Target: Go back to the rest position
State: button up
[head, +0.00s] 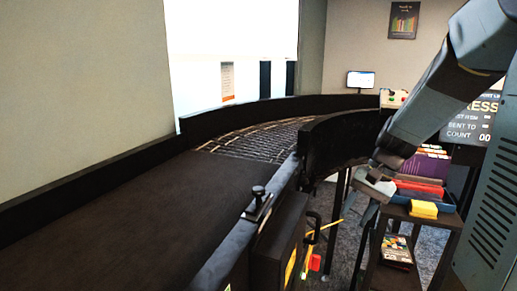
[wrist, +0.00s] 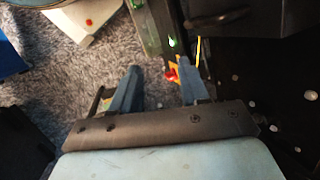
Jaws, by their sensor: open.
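My gripper (wrist: 157,85) is open and empty in the wrist view, its two fingers apart above grey carpet. In the head view my arm reaches in from the right, and the gripper end (head: 372,188) hangs between the conveyor and a small dark shelf. The fingertips are small and partly unclear there. A dark curved conveyor (head: 110,215) with a roller section (head: 262,140) runs along the left and back.
The dark shelf (head: 425,219) holds a blue bin (head: 436,203) with colored items, a yellow block (head: 423,209) and a dark case (head: 397,250) below. A display panel (head: 480,120) stands behind my arm.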

jog(key=s+a+r+n+t+h, duration=0.1)
jog(key=s+r+n+t+h, duration=0.3)
jog(key=s+r, duration=0.7)
jog(key=shift+s+r+n+t+h, duration=0.35)
jog(key=shift+s+n+t, duration=0.45)
jog(key=shift+s+t, duration=0.35)
jog(key=shift+w+a, duration=0.1)
